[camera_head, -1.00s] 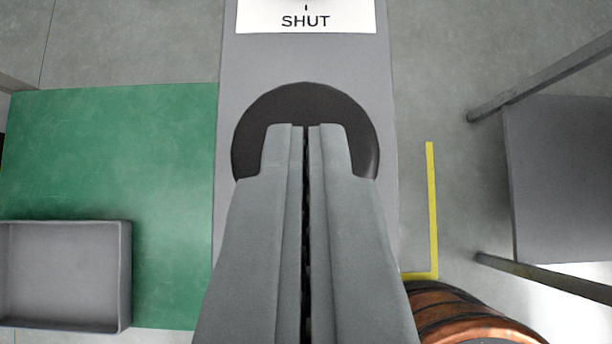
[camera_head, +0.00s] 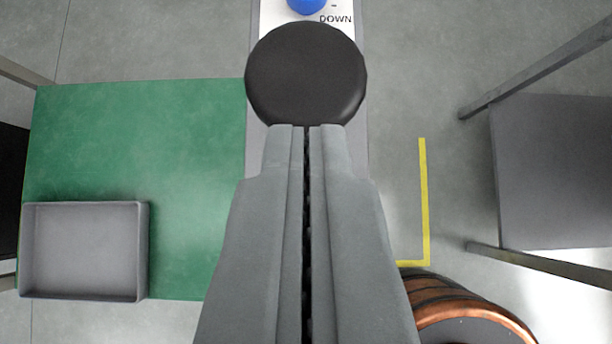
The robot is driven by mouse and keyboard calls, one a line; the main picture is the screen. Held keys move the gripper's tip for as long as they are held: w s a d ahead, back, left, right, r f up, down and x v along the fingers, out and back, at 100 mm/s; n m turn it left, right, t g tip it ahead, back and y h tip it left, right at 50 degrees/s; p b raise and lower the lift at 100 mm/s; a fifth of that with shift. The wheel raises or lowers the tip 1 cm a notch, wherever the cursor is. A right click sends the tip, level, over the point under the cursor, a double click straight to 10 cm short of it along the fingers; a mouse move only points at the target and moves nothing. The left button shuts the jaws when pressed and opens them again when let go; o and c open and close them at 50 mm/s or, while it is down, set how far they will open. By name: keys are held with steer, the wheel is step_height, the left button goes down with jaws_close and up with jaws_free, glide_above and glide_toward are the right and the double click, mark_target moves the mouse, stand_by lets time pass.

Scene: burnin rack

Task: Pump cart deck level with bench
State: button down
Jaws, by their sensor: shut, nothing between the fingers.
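My gripper (camera_head: 307,128) is shut and empty, pointing up the picture from the bottom. Its fingertips overlap the lower edge of a round black pad (camera_head: 306,72); I cannot tell whether they touch it. The pad sits over a narrow grey strip (camera_head: 356,150). Above the pad, a white label (camera_head: 275,12) reads DOWN beside a blue round knob (camera_head: 306,5), cut by the top edge. At the right is a flat grey surface (camera_head: 550,170) with grey bars at its corners; I cannot tell whether it is the cart deck or the bench. Its height is unclear.
A green surface (camera_head: 140,140) lies at the left, with an empty grey tray (camera_head: 145,250) at its lower left. A yellow L-shaped line (camera_head: 425,200) marks the grey floor (camera_head: 420,70). A copper-and-black round object (camera_head: 470,305) stands at the lower right.

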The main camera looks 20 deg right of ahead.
steer(key=v, duration=0.4)
steer(key=shift+s+a+r, duration=0.1)
steer(key=shift+s+r, duration=0.15)
steer(key=shift+r, duration=0.05)
steer(key=shift+r, duration=0.1)
stand_by(1.2)
step_height(320, 180, up, 6)
steer(key=shift+w+a, duration=0.2)
glide_above(297, 47)
steer(key=s+a, duration=0.1)
steer(key=s, duration=0.2)
step_height(297, 47, down, 7)
steer(key=shift+r, duration=0.1)
step_height(297, 47, down, 2)
steer(key=shift+f, duration=0.15)
steer(key=shift+w+f, duration=0.1)
steer(key=shift+f, duration=0.8)
